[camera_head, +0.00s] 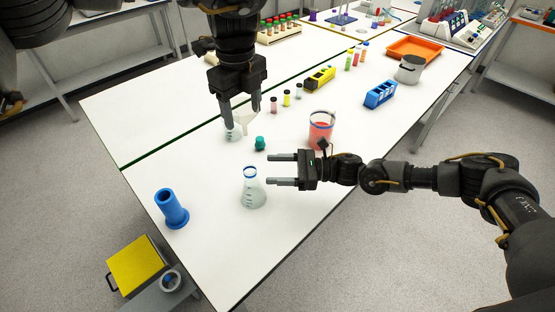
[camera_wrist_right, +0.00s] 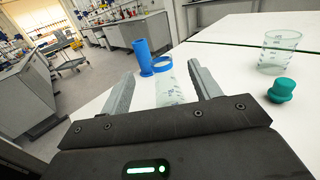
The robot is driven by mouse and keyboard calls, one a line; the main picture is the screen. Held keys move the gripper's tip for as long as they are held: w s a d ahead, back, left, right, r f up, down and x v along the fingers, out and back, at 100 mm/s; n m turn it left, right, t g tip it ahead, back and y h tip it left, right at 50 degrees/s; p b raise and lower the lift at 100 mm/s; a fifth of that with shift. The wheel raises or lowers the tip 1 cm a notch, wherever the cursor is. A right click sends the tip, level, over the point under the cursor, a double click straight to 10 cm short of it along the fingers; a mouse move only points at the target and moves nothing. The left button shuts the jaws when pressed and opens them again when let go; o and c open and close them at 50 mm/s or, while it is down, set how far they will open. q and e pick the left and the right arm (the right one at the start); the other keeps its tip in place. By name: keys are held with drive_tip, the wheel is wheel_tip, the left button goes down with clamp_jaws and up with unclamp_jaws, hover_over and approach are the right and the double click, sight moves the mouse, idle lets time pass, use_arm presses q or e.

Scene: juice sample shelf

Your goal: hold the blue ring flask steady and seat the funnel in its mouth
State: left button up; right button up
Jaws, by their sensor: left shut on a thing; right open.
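The flask (camera_head: 253,192) is clear and conical with a blue ring at its neck, and stands upright on the white table. My right gripper (camera_head: 269,170) is open beside the flask's upper right, its fingers pointing left. In the right wrist view the flask (camera_wrist_right: 171,88) shows between the open fingers (camera_wrist_right: 164,85), apparently not gripped. My left gripper (camera_head: 242,106) points down farther back and is shut on the pale, translucent funnel (camera_head: 243,116), held above the table. The fingers hide part of the funnel.
A clear beaker (camera_head: 232,134) stands just below the funnel, with a teal stopper (camera_head: 260,143) to its right. A beaker of red liquid (camera_head: 320,132) stands behind my right gripper. A blue cylinder (camera_head: 171,208) stands at left. The front table area is clear.

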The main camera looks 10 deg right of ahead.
sight(251, 178)
use_arm(q)
drive_tip(key=shift+a, duration=0.1)
use_arm(e)
drive_tip(key=a+f, duration=0.1)
drive_tip(key=a, duration=0.1)
drive_tip(key=a+f, duration=0.1)
drive_tip(key=a, duration=0.1)
drive_tip(key=w+a+f, duration=0.1)
drive_tip(key=a, duration=0.1)
drive_tip(key=shift+a+f, duration=0.3)
drive_tip(key=shift+a, duration=0.1)
drive_tip(key=shift+w+a, duration=0.1)
drive_tip(key=shift+a, duration=0.15)
drive_tip(key=c, duration=1.1)
use_arm(q)
drive_tip(key=shift+m, duration=0.3)
drive_tip(key=f, duration=0.2)
drive_tip(key=s+f, duration=0.1)
drive_tip(key=f, duration=0.1)
drive_tip(key=f+m, duration=0.2)
drive_tip(key=m, duration=0.1)
drive_tip(key=shift+w+f, duration=0.2)
drive_tip(key=shift+f, duration=0.15)
drive_tip(key=m, duration=0.2)
drive_tip(key=shift+w+f+m, duration=0.15)
drive_tip(key=shift+w+m, duration=0.15)
drive_tip(key=shift+w, duration=0.05)
drive_tip(key=shift+m, duration=0.5)
